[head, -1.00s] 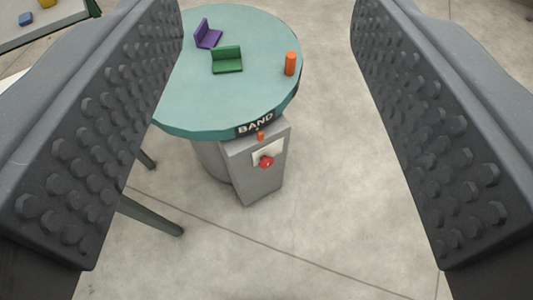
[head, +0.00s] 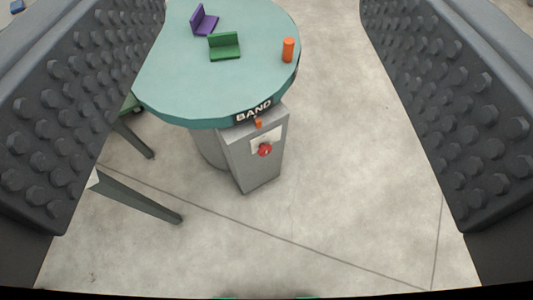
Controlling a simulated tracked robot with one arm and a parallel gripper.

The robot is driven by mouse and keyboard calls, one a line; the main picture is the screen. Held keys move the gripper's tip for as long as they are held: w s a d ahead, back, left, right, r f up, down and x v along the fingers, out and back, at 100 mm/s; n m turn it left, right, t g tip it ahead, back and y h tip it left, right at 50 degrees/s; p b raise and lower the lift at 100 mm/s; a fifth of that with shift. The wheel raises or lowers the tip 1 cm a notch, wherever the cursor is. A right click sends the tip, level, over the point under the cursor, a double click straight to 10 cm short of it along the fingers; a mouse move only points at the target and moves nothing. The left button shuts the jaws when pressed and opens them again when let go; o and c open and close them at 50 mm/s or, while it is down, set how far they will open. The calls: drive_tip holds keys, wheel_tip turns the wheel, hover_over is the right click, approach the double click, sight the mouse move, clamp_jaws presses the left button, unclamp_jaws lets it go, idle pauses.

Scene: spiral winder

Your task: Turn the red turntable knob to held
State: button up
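The red knob (head: 265,149) sits on a pale plate on the front of a grey pedestal box (head: 257,173), below the round teal turntable (head: 215,85). A black label reading BAND (head: 253,110) is on the turntable's rim, with a small orange piece (head: 258,123) just under it. My gripper (head: 263,10) is open, with its two studded fingers wide apart at the left and right of the picture. Nothing is between the pads up close. The knob is beyond the fingers, apart from them. Its exact setting is too small to read.
On the turntable stand a purple angled piece (head: 204,21), a green angled piece (head: 224,47) and an orange cylinder (head: 288,50). A dark table leg (head: 140,198) reaches out left of the pedestal. The floor right of the turntable is clear.

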drive_tip(key=w+d+f+h+p, duration=0.1)
drive_tip(key=w+d+f, duration=0.25)
drive_tip(key=w, duration=0.35)
drive_tip(key=w+d+f+h+p, duration=0.1)
drive_tip(key=w+d+f, duration=0.25)
drive_tip(key=w, duration=0.45)
drive_tip(key=w+d+f+p, duration=0.1)
drive_tip(key=w+d+f, duration=0.2)
drive_tip(key=w+f, duration=0.3)
drive_tip(key=w+d+f+n+y+p, duration=0.1)
drive_tip(key=w+d+f+n+p, duration=0.15)
drive_tip(key=w+f, duration=0.55)
drive_tip(key=w+d+f+n+p, duration=0.1)
drive_tip(key=w+d+f, duration=0.3)
drive_tip(key=f, duration=0.7)
drive_tip(key=m+y+p, duration=0.1)
drive_tip(key=y+p, duration=0.5)
drive_tip(key=y, duration=0.4)
approach(267, 152)
drive_tip(key=b+x, duration=0.3)
drive_tip(key=x, duration=0.5)
drive_tip(key=shift+w+a, duration=0.15)
drive_tip(key=shift+w, duration=0.15)
